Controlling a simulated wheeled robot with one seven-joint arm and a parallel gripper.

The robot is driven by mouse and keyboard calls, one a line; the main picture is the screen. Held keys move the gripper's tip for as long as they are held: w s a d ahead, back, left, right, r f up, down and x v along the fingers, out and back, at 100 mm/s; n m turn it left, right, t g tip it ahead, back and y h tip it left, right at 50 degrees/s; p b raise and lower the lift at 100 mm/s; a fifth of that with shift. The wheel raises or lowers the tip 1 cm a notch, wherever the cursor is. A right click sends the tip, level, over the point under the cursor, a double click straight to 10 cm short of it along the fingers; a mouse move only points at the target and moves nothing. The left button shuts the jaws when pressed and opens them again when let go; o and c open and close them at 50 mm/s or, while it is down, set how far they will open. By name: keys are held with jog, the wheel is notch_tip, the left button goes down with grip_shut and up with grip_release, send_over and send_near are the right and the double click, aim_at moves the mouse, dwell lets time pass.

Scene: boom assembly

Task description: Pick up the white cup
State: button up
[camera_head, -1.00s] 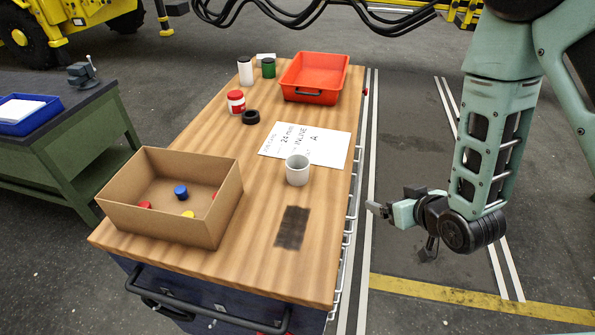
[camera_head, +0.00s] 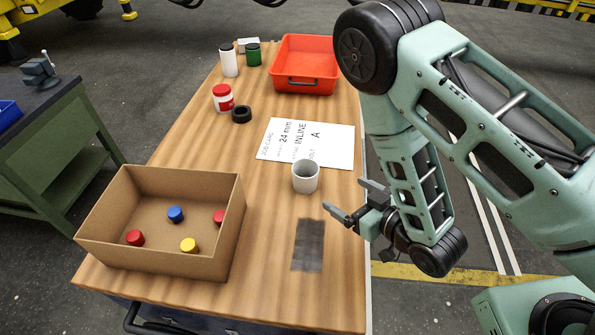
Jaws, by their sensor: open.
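The white cup (camera_head: 305,177) stands upright on the wooden workbench (camera_head: 190,165), touching or just beside the lower edge of the white job card (camera_head: 335,148). It looks empty inside. My gripper (camera_head: 347,200) is open and empty, to the right of and slightly nearer than the cup, over the bench's right edge. Its fingers point left, and there is a gap between them and the cup.
A cardboard box (camera_head: 100,245) with several coloured caps stands at the front left. A dark patch (camera_head: 308,245) lies in front of the cup. A red tray (camera_head: 307,72), white bottle (camera_head: 229,62), green can (camera_head: 253,55), red-white jar (camera_head: 223,98) and black ring (camera_head: 241,114) stand farther back.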

aim_at(298, 164)
jog(key=shift+f+b+x, duration=0.15)
jog(key=shift+b+x, duration=1.05)
jog(key=shift+b, duration=0.55)
jog(key=shift+f+b+x, duration=0.15)
jog(key=shift+b+x, duration=1)
jog(key=shift+b, duration=0.6)
jog(key=b+x, duration=0.2)
jog(key=b, duration=0.1)
jog(key=shift+w+a+f, duration=0.1)
jog(key=shift+w+a, duration=0.05)
jog(key=shift+w, duration=0.1)
jog(key=b, duration=0.2)
jog(key=w+b, duration=0.1)
jog(key=b, duration=0.2)
jog(key=shift+a+f, duration=0.2)
jog(key=shift+a, duration=0.2)
jog(key=shift+w+a+b, duration=0.1)
jog(key=shift+w+b, duration=0.1)
jog(key=shift+b, duration=0.8)
jog(key=shift+w+b, duration=0.15)
jog(key=shift+b, duration=1.1)
